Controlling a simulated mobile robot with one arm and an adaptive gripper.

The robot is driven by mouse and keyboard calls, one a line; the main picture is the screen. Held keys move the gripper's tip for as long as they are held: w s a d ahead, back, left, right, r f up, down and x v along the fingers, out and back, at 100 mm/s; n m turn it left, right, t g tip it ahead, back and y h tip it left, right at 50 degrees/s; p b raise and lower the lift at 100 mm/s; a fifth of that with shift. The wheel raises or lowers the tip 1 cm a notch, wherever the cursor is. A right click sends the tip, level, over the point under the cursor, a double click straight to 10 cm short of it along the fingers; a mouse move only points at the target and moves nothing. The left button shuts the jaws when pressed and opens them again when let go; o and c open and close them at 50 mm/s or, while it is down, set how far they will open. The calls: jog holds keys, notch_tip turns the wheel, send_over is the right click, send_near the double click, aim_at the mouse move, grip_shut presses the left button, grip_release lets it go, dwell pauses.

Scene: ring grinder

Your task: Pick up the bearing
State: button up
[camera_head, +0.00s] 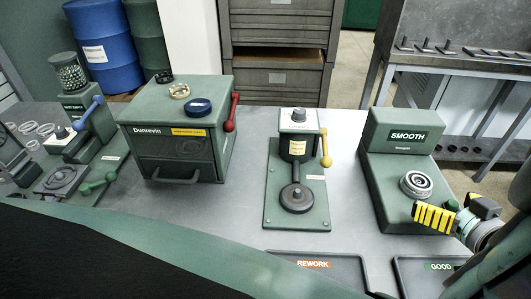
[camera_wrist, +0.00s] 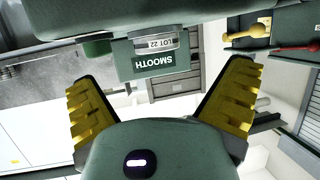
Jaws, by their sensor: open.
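The bearing (camera_head: 416,184) is a silver ring with a dark centre. It sits on the green base of the machine marked SMOOTH (camera_head: 408,136). In the wrist view, upside down, a silver part labelled LOT 22, apparently the bearing (camera_wrist: 157,42), shows by the SMOOTH panel (camera_wrist: 160,65). My gripper (camera_head: 432,210) has yellow ridged fingers and is just in front of the bearing, at its lower right in the head view. In the wrist view my gripper (camera_wrist: 160,80) is spread wide, with nothing between its fingers, and the bearing is beyond them.
Trays marked REWORK (camera_head: 312,265) and GOOD (camera_head: 440,267) lie at the front edge. A green press with a yellow lever (camera_head: 324,148) stands left of the SMOOTH machine. The Dunrevin box (camera_head: 178,140) carries several rings. Bare grey tabletop (camera_head: 345,190) lies between press and SMOOTH machine.

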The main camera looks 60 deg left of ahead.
aim_at(417, 180)
jog(key=shift+p+x, duration=0.3)
jog(key=shift+x, duration=1.35)
jog(key=shift+w+a+r+p, duration=0.1)
jog(key=shift+w+a+p, duration=0.1)
jog(key=shift+a+p, duration=0.25)
jog(key=x, duration=0.1)
jog(key=p+x, duration=0.1)
jog(key=x, duration=0.1)
jog(key=shift+w+d+r, duration=0.1)
jog(key=shift+w+r, duration=0.1)
jog(key=shift+r, duration=0.05)
jog(key=shift+x, duration=0.75)
jog(key=shift+s+f, duration=0.1)
jog(key=shift+f, duration=0.05)
jog(key=shift+c, duration=0.2)
jog(key=shift+d, duration=0.1)
jog(key=c, duration=1.4)
